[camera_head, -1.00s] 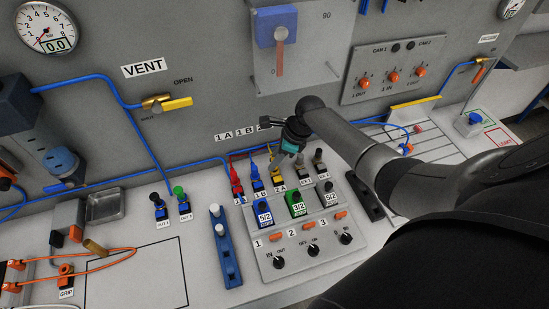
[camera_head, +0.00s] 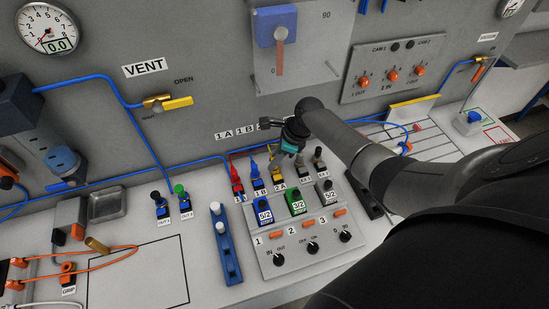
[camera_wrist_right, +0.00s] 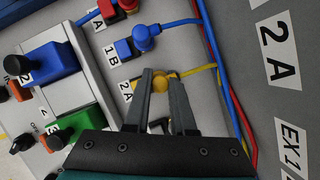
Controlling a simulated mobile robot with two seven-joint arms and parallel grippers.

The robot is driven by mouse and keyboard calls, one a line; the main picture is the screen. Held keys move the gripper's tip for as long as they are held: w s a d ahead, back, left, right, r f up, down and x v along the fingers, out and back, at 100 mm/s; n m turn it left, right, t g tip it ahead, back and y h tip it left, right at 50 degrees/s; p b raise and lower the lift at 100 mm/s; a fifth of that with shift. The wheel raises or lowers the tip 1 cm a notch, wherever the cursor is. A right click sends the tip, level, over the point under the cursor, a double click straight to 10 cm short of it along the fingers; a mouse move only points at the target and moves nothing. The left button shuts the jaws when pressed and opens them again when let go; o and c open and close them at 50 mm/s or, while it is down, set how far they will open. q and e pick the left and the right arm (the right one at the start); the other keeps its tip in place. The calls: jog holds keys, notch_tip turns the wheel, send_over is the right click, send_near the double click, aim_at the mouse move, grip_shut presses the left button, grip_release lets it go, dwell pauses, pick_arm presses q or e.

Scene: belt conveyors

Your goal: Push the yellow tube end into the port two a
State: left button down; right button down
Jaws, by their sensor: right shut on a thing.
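The yellow tube end (camera_wrist_right: 160,84) is between the fingertips of my right gripper (camera_wrist_right: 161,76), which is shut on it. Its thin yellow tube (camera_wrist_right: 200,68) runs right towards the wall. Port two A is the yellow block (camera_wrist_right: 140,96) beside the 2A label (camera_wrist_right: 126,91); the tube end lies over it in the wrist view. I cannot tell how deep it sits. In the head view my right gripper (camera_head: 280,163) comes down from above at the yellow port (camera_head: 277,183), and its fingers partly hide the tube end. My left gripper is not in view.
The blue tube end (camera_wrist_right: 143,38) in port 1B and the red one (camera_head: 234,170) in 1A stand close beside it. Grey-topped EX fittings (camera_head: 318,158) stand on the other side. The valve panel (camera_head: 300,245) lies in front, the upright wall behind.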

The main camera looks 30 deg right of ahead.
jog(key=shift+f, duration=0.35)
dwell(0.9)
jog(key=shift+c, duration=1.4)
grip_release()
jog(key=shift+r, duration=0.1)
notch_tip(320, 180, up, 5)
jog(key=p, duration=0.6)
jog(key=shift+r+p, duration=0.5)
jog(key=shift+r, duration=0.45)
